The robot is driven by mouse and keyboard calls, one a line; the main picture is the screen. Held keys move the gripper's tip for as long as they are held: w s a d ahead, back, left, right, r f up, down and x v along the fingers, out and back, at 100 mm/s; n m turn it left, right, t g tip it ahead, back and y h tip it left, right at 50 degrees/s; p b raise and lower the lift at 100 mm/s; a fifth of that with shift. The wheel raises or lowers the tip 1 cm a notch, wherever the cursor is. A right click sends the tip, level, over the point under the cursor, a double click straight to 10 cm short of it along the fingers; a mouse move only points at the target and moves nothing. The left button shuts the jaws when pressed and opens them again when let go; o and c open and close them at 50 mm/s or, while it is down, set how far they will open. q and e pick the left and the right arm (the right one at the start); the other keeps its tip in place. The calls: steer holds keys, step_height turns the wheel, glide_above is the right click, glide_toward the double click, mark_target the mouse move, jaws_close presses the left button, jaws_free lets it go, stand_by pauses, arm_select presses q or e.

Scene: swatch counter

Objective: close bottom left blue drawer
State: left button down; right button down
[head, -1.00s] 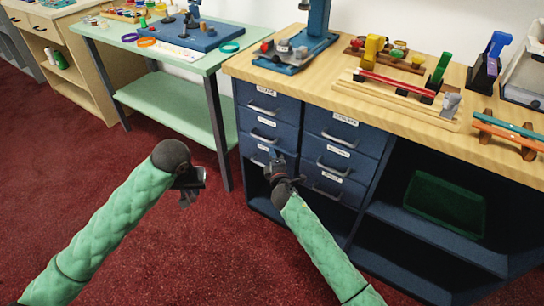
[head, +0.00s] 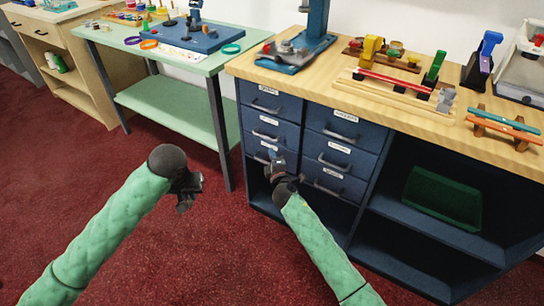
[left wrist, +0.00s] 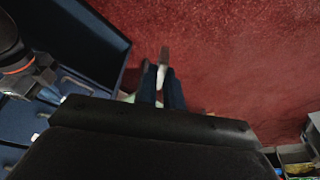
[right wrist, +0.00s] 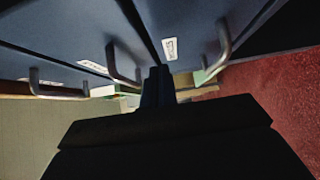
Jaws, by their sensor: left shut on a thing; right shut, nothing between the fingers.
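The bottom left blue drawer (head: 255,150) is the lowest of the left column in the blue cabinet. Its front looks about flush with the drawers above, but my right gripper hides part of it, so a small gap cannot be ruled out. My right gripper (head: 274,160) is shut and empty, right by this drawer's front; I cannot tell if it touches. In the right wrist view, its fingers (right wrist: 158,86) are together near drawer fronts with metal handles. My left gripper (head: 187,192) hangs over the carpet, away from the cabinet. It is shut on a small brown and white thing (left wrist: 163,68).
The wooden counter top (head: 330,100) above the drawers carries tools and blocks. Open shelves at the right hold a green tray (head: 440,198). A green table (head: 170,100) stands left of the cabinet. The red carpet (head: 230,250) in front is clear.

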arm_select(q)
steer(key=shift+s+a+r, duration=0.1)
steer(key=shift+s+a, duration=0.15)
steer(key=shift+s, duration=0.05)
arm_select(e)
steer(key=s, duration=1)
steer(key=shift+s+d+f, duration=0.15)
steer(key=shift+s+d, duration=0.2)
